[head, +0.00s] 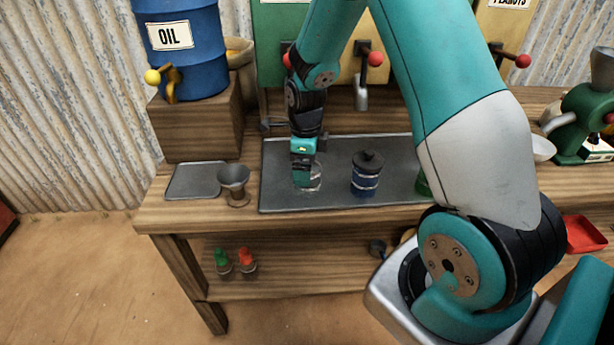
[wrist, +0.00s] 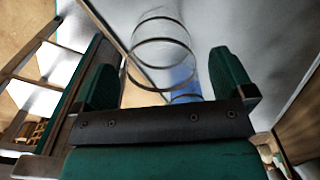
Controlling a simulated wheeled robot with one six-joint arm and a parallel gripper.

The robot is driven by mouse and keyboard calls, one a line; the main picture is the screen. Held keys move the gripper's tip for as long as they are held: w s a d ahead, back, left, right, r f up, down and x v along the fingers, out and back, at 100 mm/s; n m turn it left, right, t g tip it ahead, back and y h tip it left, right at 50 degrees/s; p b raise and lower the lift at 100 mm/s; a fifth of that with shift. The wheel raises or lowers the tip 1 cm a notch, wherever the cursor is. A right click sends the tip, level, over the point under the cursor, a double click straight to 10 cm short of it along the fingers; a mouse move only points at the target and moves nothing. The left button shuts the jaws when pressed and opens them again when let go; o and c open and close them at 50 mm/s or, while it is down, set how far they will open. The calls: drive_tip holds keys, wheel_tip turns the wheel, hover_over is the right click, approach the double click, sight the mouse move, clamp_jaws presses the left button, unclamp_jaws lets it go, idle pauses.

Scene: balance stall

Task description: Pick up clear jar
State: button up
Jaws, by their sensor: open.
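The clear jar (head: 313,184) stands on the dark metal tray (head: 278,195) on the counter, partly hidden by my gripper in the head view. My gripper (head: 305,180) points down right at the jar. In the wrist view the clear jar (wrist: 162,50) shows as see-through rings between and just beyond the two green fingers of my open gripper (wrist: 170,78). The fingers stand apart with clear space between them. I cannot tell whether either finger touches the jar.
A blue jar with a dark lid (head: 366,175) stands on the tray to the right. A grey funnel (head: 234,183) and a small tray (head: 193,181) are at the left. A blue oil barrel (head: 187,55) stands on a wooden block behind. Green and red shakers (head: 245,260) sit on the lower shelf.

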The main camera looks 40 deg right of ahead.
drive_tip(key=shift+f, duration=1.6)
drive_tip(key=c, duration=1.1)
drive_tip(key=shift+r, duration=0.15)
wheel_tip(320, 180, up, 10)
drive_tip(key=shift+f, duration=0.1)
drive_tip(key=shift+a+f+n, duration=0.25)
drive_tip(key=shift+n, duration=0.55)
drive_tip(key=a+f+n, duration=0.2)
drive_tip(key=n, duration=0.6)
drive_tip(key=s+a+f+n, duration=0.1)
drive_tip(key=a+f+n, duration=0.1)
drive_tip(key=n, duration=0.7)
drive_tip(key=s+a+f+n, duration=0.1)
drive_tip(key=a+f+n, duration=0.1)
drive_tip(key=n, duration=0.7)
drive_tip(key=shift+a+f, duration=0.2)
drive_tip(key=shift+a, duration=0.35)
